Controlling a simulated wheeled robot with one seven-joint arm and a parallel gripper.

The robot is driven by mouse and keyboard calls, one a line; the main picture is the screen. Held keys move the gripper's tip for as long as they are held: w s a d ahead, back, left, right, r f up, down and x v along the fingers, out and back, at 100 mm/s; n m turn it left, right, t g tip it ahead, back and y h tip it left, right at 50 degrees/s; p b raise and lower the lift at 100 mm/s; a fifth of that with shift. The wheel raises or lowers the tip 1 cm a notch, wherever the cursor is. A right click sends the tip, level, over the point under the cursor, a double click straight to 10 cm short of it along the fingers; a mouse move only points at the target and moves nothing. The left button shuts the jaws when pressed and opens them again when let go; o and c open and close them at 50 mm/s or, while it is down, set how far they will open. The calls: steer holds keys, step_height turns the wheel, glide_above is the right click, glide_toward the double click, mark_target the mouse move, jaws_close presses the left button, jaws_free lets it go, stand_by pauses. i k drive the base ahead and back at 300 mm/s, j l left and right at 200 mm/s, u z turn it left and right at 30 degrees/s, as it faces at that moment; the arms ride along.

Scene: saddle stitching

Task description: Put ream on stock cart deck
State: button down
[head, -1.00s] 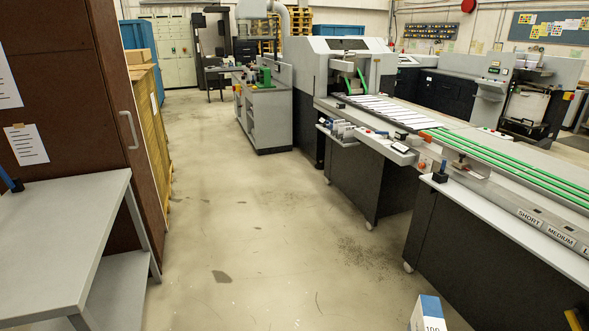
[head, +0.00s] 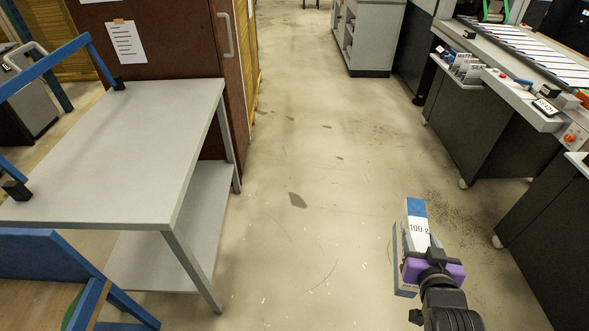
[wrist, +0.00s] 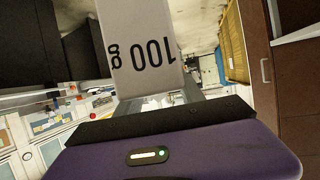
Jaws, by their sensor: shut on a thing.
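The ream (head: 417,224) is a white pack with a blue end, marked "100 g". My gripper (head: 424,258) is shut on it at the lower right of the head view and holds it upright above the open floor. The ream also fills the upper middle of the wrist view (wrist: 142,45), its print upside down. The stock cart appears to be the grey two-level cart with a blue handle at left; its upper deck (head: 130,150) is bare. The ream is apart from it, to its right. Part of the lower deck (head: 180,235) is hidden under the top.
A brown cabinet (head: 185,60) stands behind the cart. A blue-framed item with a wooden surface (head: 40,290) is at the lower left. The stitching machine (head: 490,120) lines the right side. Bare floor (head: 300,220) lies between cart and machine.

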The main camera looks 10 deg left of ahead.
mark_target(21, 298)
steer(key=u, duration=1.2)
